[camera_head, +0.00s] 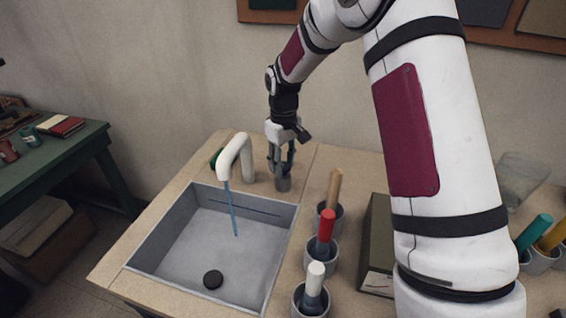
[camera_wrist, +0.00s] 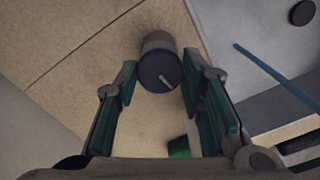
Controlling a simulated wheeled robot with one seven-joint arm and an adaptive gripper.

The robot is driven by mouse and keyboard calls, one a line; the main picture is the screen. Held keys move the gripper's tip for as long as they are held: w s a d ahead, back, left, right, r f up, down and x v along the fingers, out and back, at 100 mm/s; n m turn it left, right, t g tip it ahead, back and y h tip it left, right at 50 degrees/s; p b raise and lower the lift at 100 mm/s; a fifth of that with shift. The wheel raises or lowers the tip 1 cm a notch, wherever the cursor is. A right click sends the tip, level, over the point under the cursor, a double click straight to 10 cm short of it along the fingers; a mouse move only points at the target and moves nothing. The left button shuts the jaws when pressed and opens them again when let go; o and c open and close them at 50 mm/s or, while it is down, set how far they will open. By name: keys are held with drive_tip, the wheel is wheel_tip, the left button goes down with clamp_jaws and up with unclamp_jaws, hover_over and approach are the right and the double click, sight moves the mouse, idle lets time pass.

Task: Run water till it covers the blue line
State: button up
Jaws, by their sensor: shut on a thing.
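My gripper (camera_head: 283,168) is shut on a grey round knob (camera_head: 283,184) on the counter, right of the faucet. In the wrist view the knob (camera_wrist: 160,68) sits between the fingertips, with a pale mark on its dark top. The white curved faucet (camera_head: 236,154) lets a thin blue stream of water (camera_head: 231,208) fall into the grey basin (camera_head: 278,258). The stream also shows in the wrist view (camera_wrist: 270,62). A dark blue line (camera_head: 245,208) is visible on the basin's back wall. A black round plug (camera_head: 213,279) lies on the basin floor. I cannot make out a water surface.
A green object (camera_head: 216,158) is beside the faucet and also shows in the wrist view (camera_wrist: 178,147). Cups with a wooden, a red (camera_head: 327,225) and a white handle (camera_head: 315,275) stand right of the basin. A dark olive box (camera_head: 376,235) is farther right.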

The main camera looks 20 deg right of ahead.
drive_tip(key=o, duration=1.1)
drive_tip(key=shift+o, duration=0.2)
wheel_tip(320, 180, up, 12)
